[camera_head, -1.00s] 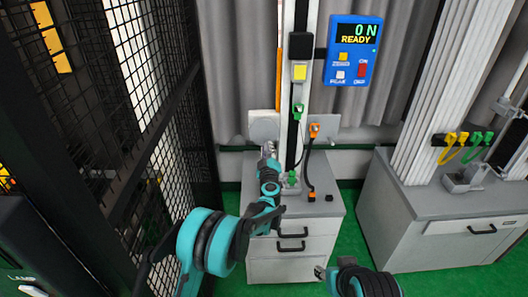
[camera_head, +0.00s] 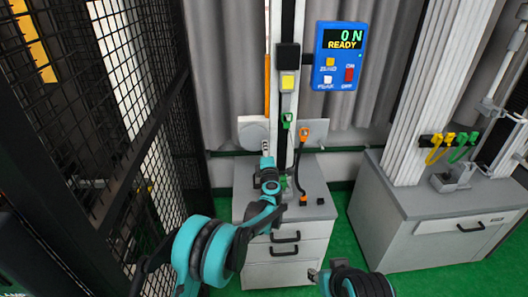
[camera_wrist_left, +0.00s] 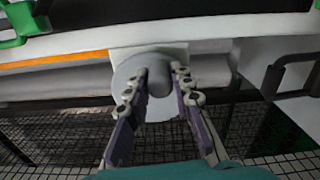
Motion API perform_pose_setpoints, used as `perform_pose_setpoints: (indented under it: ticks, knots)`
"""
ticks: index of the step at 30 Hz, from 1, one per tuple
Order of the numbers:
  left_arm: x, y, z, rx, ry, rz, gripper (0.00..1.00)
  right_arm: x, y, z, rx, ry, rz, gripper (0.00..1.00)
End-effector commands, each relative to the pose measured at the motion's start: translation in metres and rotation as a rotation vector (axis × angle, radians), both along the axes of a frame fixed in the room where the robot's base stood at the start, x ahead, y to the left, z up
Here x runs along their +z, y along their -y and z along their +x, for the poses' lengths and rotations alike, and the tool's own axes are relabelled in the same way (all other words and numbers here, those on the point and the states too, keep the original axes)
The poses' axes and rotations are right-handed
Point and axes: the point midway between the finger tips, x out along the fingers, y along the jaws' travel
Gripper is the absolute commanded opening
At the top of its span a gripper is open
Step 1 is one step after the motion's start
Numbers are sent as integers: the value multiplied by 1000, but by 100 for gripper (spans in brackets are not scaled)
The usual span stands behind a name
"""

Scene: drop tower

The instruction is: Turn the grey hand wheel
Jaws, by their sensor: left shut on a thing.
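The grey hand wheel (camera_head: 252,135) is a pale round disc on the side of the tower, at the back left of the grey cabinet, partly hidden by my left gripper. In the left wrist view the grey disc (camera_wrist_left: 127,75) has a stubby grey handle (camera_wrist_left: 160,79) standing out from it. My left gripper (camera_head: 266,150) is at the wheel. In the wrist view its two fingers (camera_wrist_left: 160,90) lie on either side of the handle, and it is shut on it. My right gripper (camera_head: 315,275) is low at the bottom of the head view, apart from the wheel; its jaws are too small to tell.
The blue display box (camera_head: 340,55) reads 0 N and READY. Green (camera_head: 287,120) and orange (camera_head: 304,137) clips hang by the tower column. The grey cabinet (camera_head: 320,207) stands below. A black mesh fence (camera_head: 155,100) is close on the left. A second bench (camera_head: 425,215) stands right.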

Motion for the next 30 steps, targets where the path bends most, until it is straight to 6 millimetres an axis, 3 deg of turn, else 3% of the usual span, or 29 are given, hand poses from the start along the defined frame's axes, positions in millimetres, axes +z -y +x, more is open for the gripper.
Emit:
perform_pose_setpoints:
  ticks: [12,30]
  knots:
    - [14,3,0,0,0,-276,0,6,0,0,0,0,0,40]
    - [17,3,0,0,1,-361,0,7,0,0,0,0,0,40]
